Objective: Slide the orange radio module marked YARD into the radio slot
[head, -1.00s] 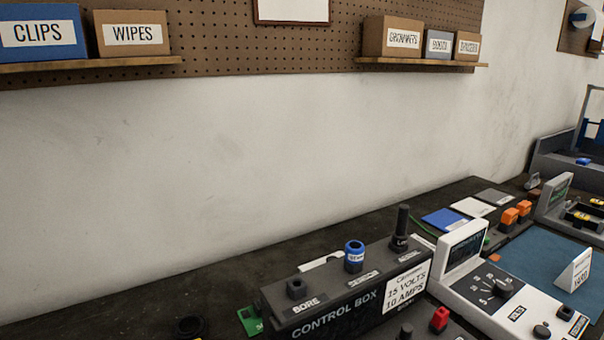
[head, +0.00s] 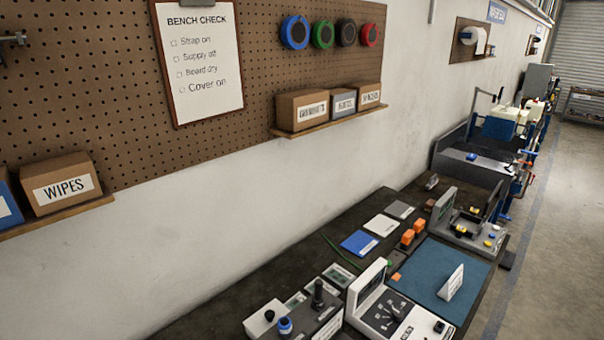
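Two small orange blocks, the nearer orange block (head: 407,237) and the farther orange block (head: 419,226), stand on dark bases at the back of the bench. They look like radio modules, but no YARD marking is readable on them. A smaller orange piece (head: 396,277) lies at the left edge of the blue mat. A white tent card (head: 451,282) stands on the mat; its writing is not readable now. I cannot pick out the radio slot. Neither gripper is in view.
A blue mat (head: 428,259) lies mostly clear on the dark bench. A white meter unit (head: 385,309) and the control box (head: 312,320) stand at the near end. A grey device (head: 458,225) stands behind the mat. Floor is open to the right.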

